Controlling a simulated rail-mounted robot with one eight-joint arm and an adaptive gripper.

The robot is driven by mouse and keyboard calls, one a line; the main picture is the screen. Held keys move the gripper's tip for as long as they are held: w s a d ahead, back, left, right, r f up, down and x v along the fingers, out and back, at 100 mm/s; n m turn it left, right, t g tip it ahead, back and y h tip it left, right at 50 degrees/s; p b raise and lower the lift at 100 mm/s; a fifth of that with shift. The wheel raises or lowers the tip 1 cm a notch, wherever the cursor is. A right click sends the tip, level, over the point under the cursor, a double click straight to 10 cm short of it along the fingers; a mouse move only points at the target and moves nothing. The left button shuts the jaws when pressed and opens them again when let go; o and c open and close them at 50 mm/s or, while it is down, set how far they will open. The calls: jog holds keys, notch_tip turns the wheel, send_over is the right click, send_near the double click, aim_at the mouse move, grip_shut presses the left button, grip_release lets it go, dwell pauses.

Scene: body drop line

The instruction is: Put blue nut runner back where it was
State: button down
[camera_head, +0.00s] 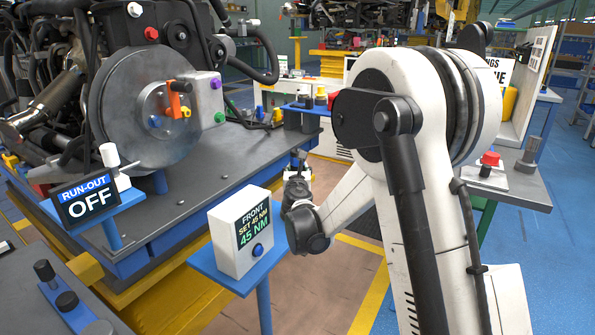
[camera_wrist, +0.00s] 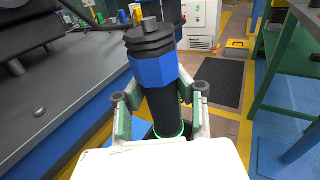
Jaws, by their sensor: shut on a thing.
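The blue nut runner (camera_wrist: 153,72) is a black cylinder with a blue band and a stepped dark top. In the wrist view it stands close to upright between the fingers of my gripper (camera_wrist: 160,95), which is shut on it. Its lower end is partly hidden by the gripper, with a green glow near its base. In the head view my gripper (camera_head: 298,178) is small and partly hidden by my wrist, beyond the white torque display box. The tool is hard to make out there. I cannot tell which place it came from.
A white box reading FRONT 45 NM (camera_head: 240,232) stands on a blue post. A blue rack (camera_head: 308,108) with dark cylinders is behind my gripper. The grey bench (camera_head: 205,190) with the brake disc is left. A red-button box (camera_head: 487,172) is right. Open floor lies below.

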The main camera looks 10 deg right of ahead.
dwell(0.3)
jog(key=c, duration=1.4)
grip_release()
jog(key=shift+c, duration=0.2)
